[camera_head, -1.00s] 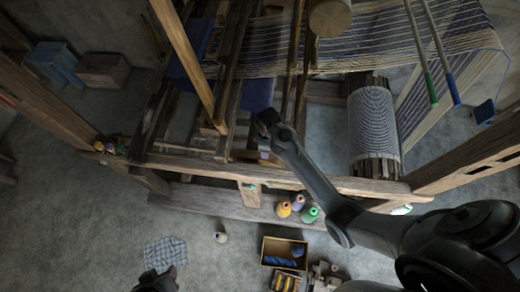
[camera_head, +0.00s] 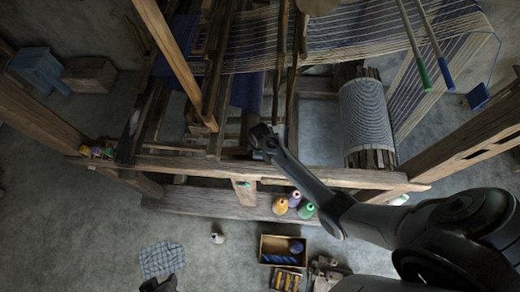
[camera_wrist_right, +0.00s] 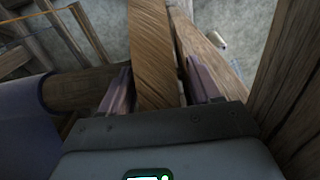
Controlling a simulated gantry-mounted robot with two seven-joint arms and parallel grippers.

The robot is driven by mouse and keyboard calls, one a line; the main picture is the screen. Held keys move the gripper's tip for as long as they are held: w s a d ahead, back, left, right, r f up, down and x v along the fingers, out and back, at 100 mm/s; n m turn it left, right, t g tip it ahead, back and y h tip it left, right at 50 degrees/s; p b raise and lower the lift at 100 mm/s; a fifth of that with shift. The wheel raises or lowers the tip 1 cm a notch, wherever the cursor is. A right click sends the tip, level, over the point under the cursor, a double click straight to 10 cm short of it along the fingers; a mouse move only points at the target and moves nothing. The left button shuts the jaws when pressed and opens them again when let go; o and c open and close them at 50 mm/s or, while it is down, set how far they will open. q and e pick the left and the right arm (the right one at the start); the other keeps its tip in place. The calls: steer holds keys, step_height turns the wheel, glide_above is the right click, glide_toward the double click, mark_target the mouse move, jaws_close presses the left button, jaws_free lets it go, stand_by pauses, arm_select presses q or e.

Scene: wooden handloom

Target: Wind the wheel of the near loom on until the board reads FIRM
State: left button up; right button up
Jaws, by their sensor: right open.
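The near loom is a wooden frame with a front rail (camera_head: 330,178) across the middle of the head view. A patterned roller (camera_head: 366,112) sits at its right, and blue cloth (camera_head: 247,92) hangs left of centre. My right gripper (camera_head: 262,140) is just behind the front rail. In the right wrist view its jaws (camera_wrist_right: 158,88) are open, with a wooden bar (camera_wrist_right: 153,50) showing between them; I cannot tell whether they touch it. I cannot make out the wheel or any lettering on a board. A dark shape at the bottom edge appears to be my left gripper (camera_head: 160,284); its jaws are unclear.
Yarn cones (camera_head: 293,202) stand on the lower beam near my right forearm. A box of supplies (camera_head: 263,246) and a checked cloth (camera_head: 160,260) lie on the floor. A slanted post (camera_head: 172,60) rises left of my right gripper. The blue cloth roll (camera_wrist_right: 28,120) is beside the jaws.

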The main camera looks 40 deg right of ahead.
arm_select(q)
steer(key=shift+d, duration=0.15)
arm_select(e)
steer(key=shift+f, duration=0.2)
jaws_close()
steer(key=shift+a, duration=0.1)
